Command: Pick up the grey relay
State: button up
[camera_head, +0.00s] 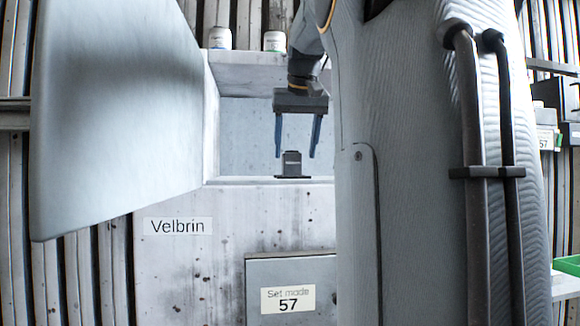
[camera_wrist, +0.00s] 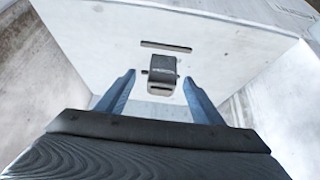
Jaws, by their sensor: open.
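The grey relay (camera_head: 292,163) is a small dark grey block standing upright on a flat dark base at the front edge of the housing's opening. In the wrist view the relay (camera_wrist: 162,70) lies just beyond the fingertips, roughly midway between them, near slots in a pale plate. My gripper (camera_head: 312,156) has two blue fingers pointing down, spread apart, with the relay low between them in the head view. My gripper (camera_wrist: 160,80) is empty in the wrist view, and no contact with the relay shows.
A large pale open door (camera_head: 120,110) stands at the left. Two small jars (camera_head: 220,38) (camera_head: 274,41) stand on the housing's top. A grey panel (camera_head: 310,270) labelled "Set mode 57" sits below the opening. My own arm covers the right of the housing. A green bin (camera_head: 567,265) is far right.

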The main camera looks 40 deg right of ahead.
aim_at(293, 156)
jog(key=x, duration=0.5)
jog(key=shift+w+a+f+p, duration=0.15)
jog(key=shift+w+f+p, duration=0.15)
jog(key=shift+p, duration=0.1)
jog(key=c, duration=1.2)
